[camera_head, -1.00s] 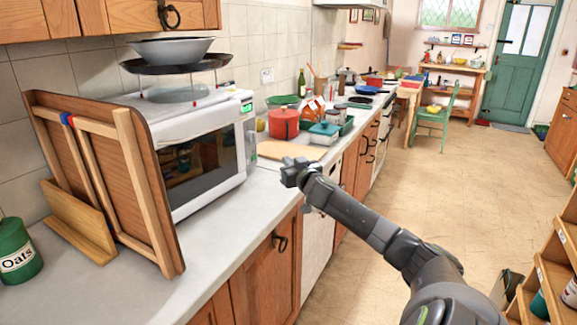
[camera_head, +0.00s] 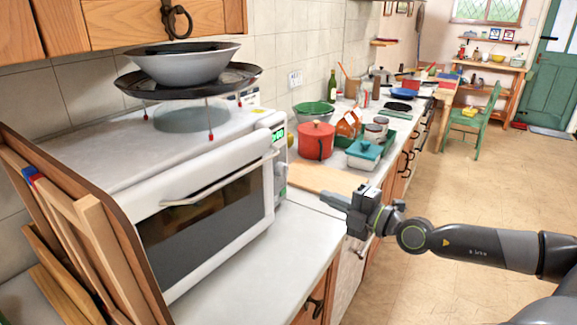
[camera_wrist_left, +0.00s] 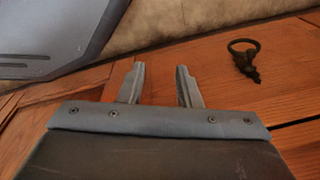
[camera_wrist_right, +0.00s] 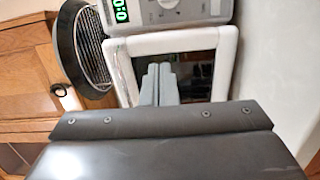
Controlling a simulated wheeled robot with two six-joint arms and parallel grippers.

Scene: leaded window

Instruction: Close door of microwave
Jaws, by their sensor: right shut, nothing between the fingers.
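The white microwave (camera_head: 100,150) stands on the counter at the left of the head view. Its dark-windowed door (camera_head: 205,225) lies flush or nearly flush with the front; I cannot tell if a small gap is left. A handle (camera_head: 215,180) runs along the door's top. My right gripper (camera_head: 329,198) is shut and empty, right of the microwave and apart from it. In the right wrist view its fingers (camera_wrist_right: 159,84) show in front of the door window (camera_wrist_right: 195,72). My left gripper (camera_wrist_left: 160,84) is open and empty by wood fronts, outside the head view.
A pan and bowl (camera_head: 185,68) sit on a rack above the microwave. Wooden boards (camera_head: 80,240) lean at its left. A red pot (camera_head: 316,140) and teal dish (camera_head: 364,154) stand on the counter beyond. The floor (camera_head: 460,190) at right is open.

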